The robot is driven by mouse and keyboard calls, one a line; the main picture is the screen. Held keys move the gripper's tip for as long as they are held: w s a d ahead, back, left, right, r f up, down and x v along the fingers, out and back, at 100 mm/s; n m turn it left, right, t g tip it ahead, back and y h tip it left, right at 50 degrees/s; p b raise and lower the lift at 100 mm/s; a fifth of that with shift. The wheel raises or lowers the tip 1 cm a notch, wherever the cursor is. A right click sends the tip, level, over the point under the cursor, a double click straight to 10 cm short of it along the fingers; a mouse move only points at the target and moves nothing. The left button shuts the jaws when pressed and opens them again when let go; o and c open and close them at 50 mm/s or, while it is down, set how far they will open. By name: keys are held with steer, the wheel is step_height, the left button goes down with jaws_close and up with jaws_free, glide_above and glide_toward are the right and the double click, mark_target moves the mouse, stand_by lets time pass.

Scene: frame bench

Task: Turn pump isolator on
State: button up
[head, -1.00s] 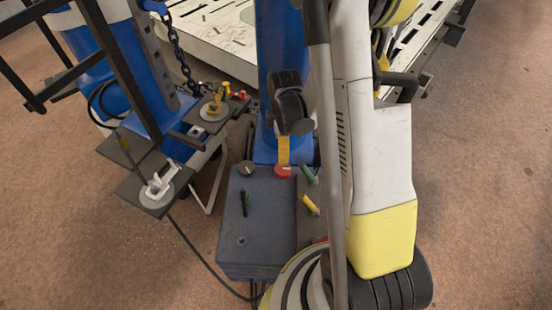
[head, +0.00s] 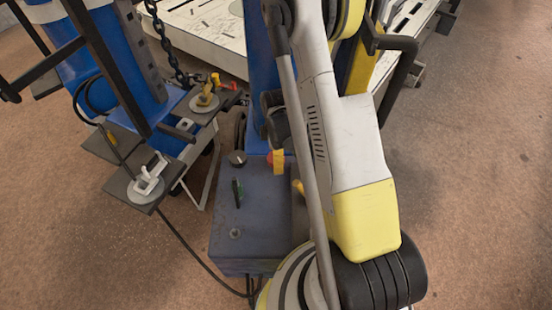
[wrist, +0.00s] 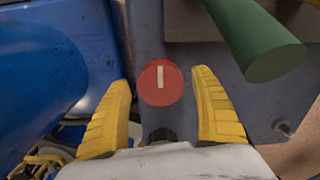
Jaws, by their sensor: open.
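The pump isolator appears to be the round red knob with a white bar across its face. In the wrist view the red knob (wrist: 160,88) lies between my fingertips, with its white bar pointing up and down the picture. In the head view the red knob (head: 270,156) is at the back of the blue-grey control box (head: 220,215), partly hidden by a yellow finger. My gripper (wrist: 161,80) is open, with one yellow finger on each side of the knob. I cannot tell whether a finger touches it.
A green handle (wrist: 262,42) lies close to my right finger in the wrist view. A blue column stands behind.

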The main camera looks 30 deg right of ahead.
steer(key=c, duration=1.2)
steer(key=m, duration=0.4)
steer(key=shift+m, duration=0.4)
steer(key=m, duration=0.4)
steer(key=shift+m, duration=0.3)
steer(key=m, duration=0.4)
steer(key=shift+w, duration=0.1)
steer(key=shift+m, duration=2.3)
